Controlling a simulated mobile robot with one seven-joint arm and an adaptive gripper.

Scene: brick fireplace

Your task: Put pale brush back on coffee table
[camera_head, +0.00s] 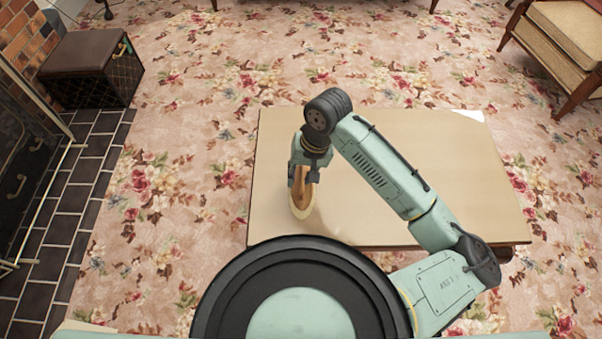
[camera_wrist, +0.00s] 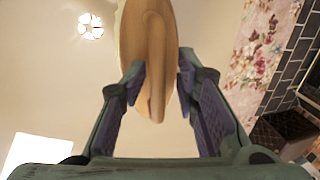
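The pale brush (camera_head: 301,199) has a tan wooden body and a pale rim. In the head view it is at the left part of the coffee table (camera_head: 460,190), directly below my gripper (camera_head: 303,181), with its lower end at or very near the top. In the wrist view the brush (camera_wrist: 148,40) extends away from between my fingertips (camera_wrist: 162,68), its narrow handle end lying between the fingers. The left finger overlaps the brush edge and the right finger is close beside it. Whether both fingers press on it is unclear.
A white sheet-like patch (camera_head: 467,115) lies at the table's far right corner. A dark box (camera_head: 88,68) stands by the fireplace at left, and an armchair (camera_head: 560,45) stands at upper right. The rest of the visible tabletop is clear.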

